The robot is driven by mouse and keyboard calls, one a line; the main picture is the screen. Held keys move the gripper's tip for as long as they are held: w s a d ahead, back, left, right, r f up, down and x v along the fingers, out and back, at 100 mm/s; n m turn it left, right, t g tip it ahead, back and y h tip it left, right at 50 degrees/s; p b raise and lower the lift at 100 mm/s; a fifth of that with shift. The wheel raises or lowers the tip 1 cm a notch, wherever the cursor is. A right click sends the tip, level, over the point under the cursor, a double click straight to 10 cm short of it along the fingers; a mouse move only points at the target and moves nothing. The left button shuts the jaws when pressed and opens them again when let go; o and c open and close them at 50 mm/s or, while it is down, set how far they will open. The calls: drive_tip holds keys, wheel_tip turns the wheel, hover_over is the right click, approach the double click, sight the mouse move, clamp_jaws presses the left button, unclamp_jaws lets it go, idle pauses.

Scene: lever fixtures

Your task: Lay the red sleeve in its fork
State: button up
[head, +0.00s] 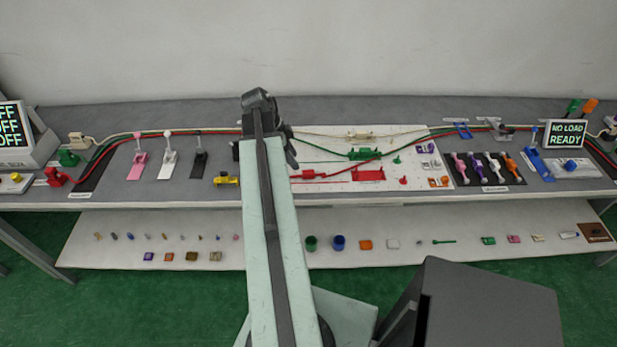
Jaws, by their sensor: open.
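The red sleeve (308,174) lies on the white panel (335,148), on a red cable, just right of my arm. The red fork (368,175) is a low red fixture further right on the same panel, apart from the sleeve. My gripper (291,153) is a dark shape at the far end of my arm, up and left of the red sleeve. It is open, and nothing shows in it. My arm hides part of the bench and the left part of the panel.
A green fixture (365,154) with a green cable and a cream one (360,136) stand behind the red fork. A small red peg (403,181) is to its right. A yellow part (226,181) lies left of my arm. A lower shelf (450,258) holds small parts.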

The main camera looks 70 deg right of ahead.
sight(309, 172)
drive_tip(key=shift+s+d+m, duration=0.3)
drive_tip(key=shift+s+d, duration=0.05)
drive_tip(key=shift+s, duration=0.35)
drive_tip(key=b+x, duration=0.2)
drive_tip(key=shift+f+b, duration=0.35)
drive_tip(key=shift+f, duration=0.1)
drive_tip(key=b+x, duration=0.4)
drive_tip(key=x, duration=0.1)
drive_tip(key=shift+s+d+b, duration=0.25)
drive_tip(key=shift+b, duration=0.05)
drive_tip(key=shift+r, duration=0.25)
clamp_jaws()
